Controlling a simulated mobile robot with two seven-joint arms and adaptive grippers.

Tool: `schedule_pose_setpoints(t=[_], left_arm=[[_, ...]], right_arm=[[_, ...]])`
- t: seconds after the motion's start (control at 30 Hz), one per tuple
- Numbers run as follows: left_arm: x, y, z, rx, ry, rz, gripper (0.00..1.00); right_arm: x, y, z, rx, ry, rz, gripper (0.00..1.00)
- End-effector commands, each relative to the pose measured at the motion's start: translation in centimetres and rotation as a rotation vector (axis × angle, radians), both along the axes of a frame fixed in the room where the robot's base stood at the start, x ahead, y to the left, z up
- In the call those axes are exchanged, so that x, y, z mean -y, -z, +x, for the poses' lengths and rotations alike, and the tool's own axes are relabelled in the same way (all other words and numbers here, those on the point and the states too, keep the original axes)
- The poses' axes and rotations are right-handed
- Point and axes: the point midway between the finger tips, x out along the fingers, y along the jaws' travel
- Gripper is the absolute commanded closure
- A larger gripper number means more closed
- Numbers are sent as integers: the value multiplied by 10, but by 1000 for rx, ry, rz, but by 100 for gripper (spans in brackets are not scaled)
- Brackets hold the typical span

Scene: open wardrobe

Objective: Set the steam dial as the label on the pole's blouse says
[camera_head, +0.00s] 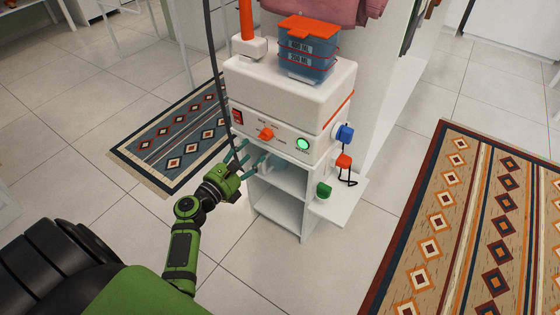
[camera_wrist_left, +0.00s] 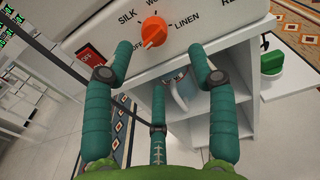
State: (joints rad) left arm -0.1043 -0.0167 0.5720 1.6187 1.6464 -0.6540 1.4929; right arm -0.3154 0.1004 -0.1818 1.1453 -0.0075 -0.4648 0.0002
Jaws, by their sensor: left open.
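The orange steam dial (camera_head: 266,134) sits on the white steamer's front panel. In the left wrist view the dial (camera_wrist_left: 154,31) is near the top, with SILK at its upper left, LINEN at its right and OFF at its lower left; another word is cut off above. A small pale mark shows on its lower left side. My left gripper (camera_head: 247,161) is open and empty in front of the panel, just below the dial. In the wrist view its teal fingers (camera_wrist_left: 160,48) spread either side of the dial, apart from it. No blouse label is readable. My right gripper is not in view.
A dark hose (camera_head: 222,80) hangs close to my left gripper. A red switch (camera_head: 237,117) and lit green button (camera_head: 302,143) flank the dial. The steamer carries a blue tank (camera_head: 306,55). Pink cloth (camera_head: 330,10) hangs above. A metallic object (camera_wrist_left: 183,90) is behind my fingers.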

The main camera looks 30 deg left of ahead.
Motion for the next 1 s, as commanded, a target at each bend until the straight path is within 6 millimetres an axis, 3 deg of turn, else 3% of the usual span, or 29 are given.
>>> schedule_pose_setpoints(t=[0.1,0.5,0.87,0.9,1.0], left_arm=[[-2,-8,8,24,-3,-30,43],[3,-7,63,19,-3,-25,43],[4,-6,70,17,-2,-23,43],[4,-6,70,17,-2,-23,51],[4,-6,70,17,-2,-23,91]], right_arm=[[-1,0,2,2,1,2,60],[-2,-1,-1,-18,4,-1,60],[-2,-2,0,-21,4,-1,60],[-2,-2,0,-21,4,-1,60],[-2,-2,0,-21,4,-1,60]])
